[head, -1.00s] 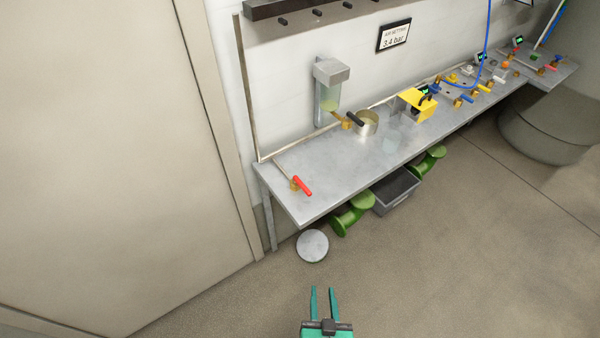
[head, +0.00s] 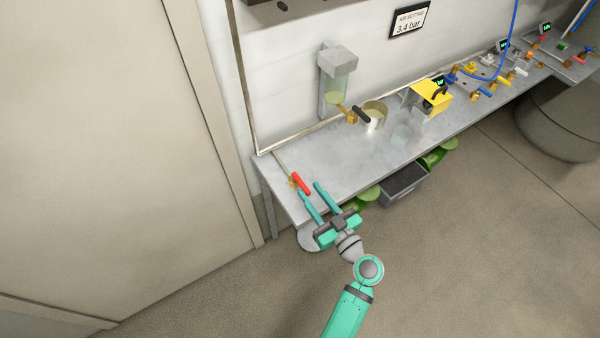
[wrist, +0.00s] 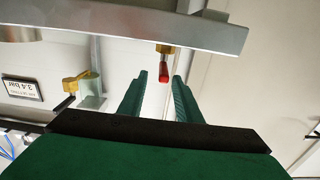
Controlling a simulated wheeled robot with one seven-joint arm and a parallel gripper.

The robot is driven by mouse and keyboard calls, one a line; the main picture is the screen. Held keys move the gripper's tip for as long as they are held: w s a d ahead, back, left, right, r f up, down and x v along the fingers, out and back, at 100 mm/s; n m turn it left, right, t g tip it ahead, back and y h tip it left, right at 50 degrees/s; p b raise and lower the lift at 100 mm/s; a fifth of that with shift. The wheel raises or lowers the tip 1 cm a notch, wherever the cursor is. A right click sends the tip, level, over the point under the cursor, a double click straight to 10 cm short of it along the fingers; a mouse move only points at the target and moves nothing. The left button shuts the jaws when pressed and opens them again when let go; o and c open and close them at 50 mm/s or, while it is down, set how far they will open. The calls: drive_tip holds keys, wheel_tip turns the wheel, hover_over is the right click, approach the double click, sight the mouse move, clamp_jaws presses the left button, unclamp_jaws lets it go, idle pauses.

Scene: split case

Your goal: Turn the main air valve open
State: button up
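The valve with the red lever handle (head: 301,183) and brass body (head: 293,181) sits at the near left end of the grey bench. A thin pipe runs from it toward the wall. My gripper (head: 310,189) is open, with its two teal fingertips right at the lever's free end. In the wrist view the red handle (wrist: 163,73) shows in the gap between my fingertips (wrist: 160,77), hanging below its brass body (wrist: 165,49). No contact between finger and handle shows. I cannot tell how far the lever reaches between the fingers.
A sign (head: 410,20) reads 3.4 bar. A grey bin (head: 404,184) stands below. Open floor lies in front.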

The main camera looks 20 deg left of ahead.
sight(296, 176)
drive_tip(key=x, duration=0.7)
drive_tip(key=shift+s+a, duration=0.2)
drive_tip(key=shift+s, duration=0.15)
drive_tip(key=shift+w+a, duration=0.45)
drive_tip(key=shift+w, duration=0.05)
drive_tip(key=shift+c, duration=0.7)
clamp_jaws()
